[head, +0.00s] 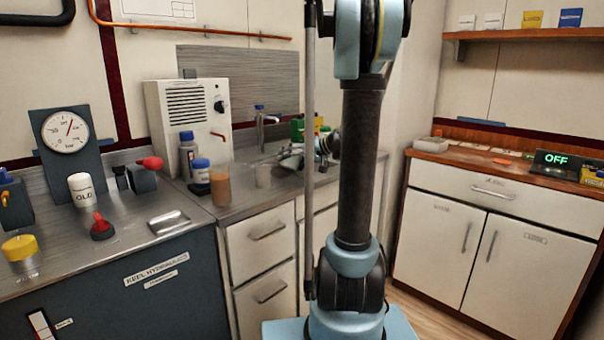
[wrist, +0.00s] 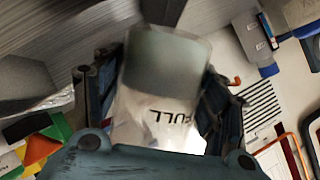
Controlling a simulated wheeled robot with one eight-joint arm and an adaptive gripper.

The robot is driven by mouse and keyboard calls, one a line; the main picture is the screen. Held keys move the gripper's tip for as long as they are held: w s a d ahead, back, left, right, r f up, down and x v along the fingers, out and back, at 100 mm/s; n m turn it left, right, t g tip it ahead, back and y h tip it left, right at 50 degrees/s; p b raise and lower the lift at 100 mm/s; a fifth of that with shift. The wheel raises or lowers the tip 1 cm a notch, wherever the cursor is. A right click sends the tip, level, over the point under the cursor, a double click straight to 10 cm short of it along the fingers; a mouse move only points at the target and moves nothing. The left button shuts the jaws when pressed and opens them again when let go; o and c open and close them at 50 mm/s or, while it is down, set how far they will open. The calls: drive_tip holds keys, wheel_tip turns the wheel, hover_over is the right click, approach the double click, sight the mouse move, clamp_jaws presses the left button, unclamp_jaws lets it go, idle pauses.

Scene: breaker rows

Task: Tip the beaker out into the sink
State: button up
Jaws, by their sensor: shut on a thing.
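My gripper (wrist: 155,85) is shut on a clear beaker (wrist: 158,115) in the wrist view. One finger lies along each side of it. The beaker has a white label reading FULL, which appears upside down there; its upper part in that picture looks grey and translucent. I cannot tell its exact tilt or how much it holds. In the head view my gripper (head: 291,156) is small, partly behind my arm, near the tap (head: 262,122). The sink basin is mostly hidden, and the held beaker is hard to make out there.
A brown-filled container (head: 219,186), a blue-capped bottle (head: 188,153) and a blue-lidded jar (head: 201,172) stand left of the tap. A clear cup-like shape (head: 262,176) shows near the counter's front. A vented white box (head: 188,116) stands behind. Green and orange items (head: 299,129) stand beyond the tap.

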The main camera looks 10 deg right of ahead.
drive_tip(key=shift+f+m+g+y+p, duration=0.4)
drive_tip(key=shift+m+g+y+p, duration=0.2)
drive_tip(key=shift+m+p, duration=0.25)
idle(1.1)
drive_tip(key=shift+w+r+m+y+p, duration=0.1)
drive_tip(key=shift+r+m+y+p, duration=0.3)
drive_tip(key=shift+r+m+p, duration=0.2)
idle(1.2)
drive_tip(key=shift+d+f+m+g+y+p, duration=0.1)
drive_tip(key=shift+f+m+g+y+p, duration=0.25)
drive_tip(key=shift+m+g+p, duration=0.2)
idle(1.4)
drive_tip(key=shift+w+d+r+m+y+p, duration=0.35)
drive_tip(key=shift+w+d+r+m+p, duration=0.15)
drive_tip(key=shift+w+m+p, duration=0.1)
idle(1.0)
drive_tip(key=shift+w+f+m+g, duration=0.1)
drive_tip(key=shift+f+m+g, duration=0.05)
drive_tip(key=shift+m+g, duration=0.15)
idle(0.4)
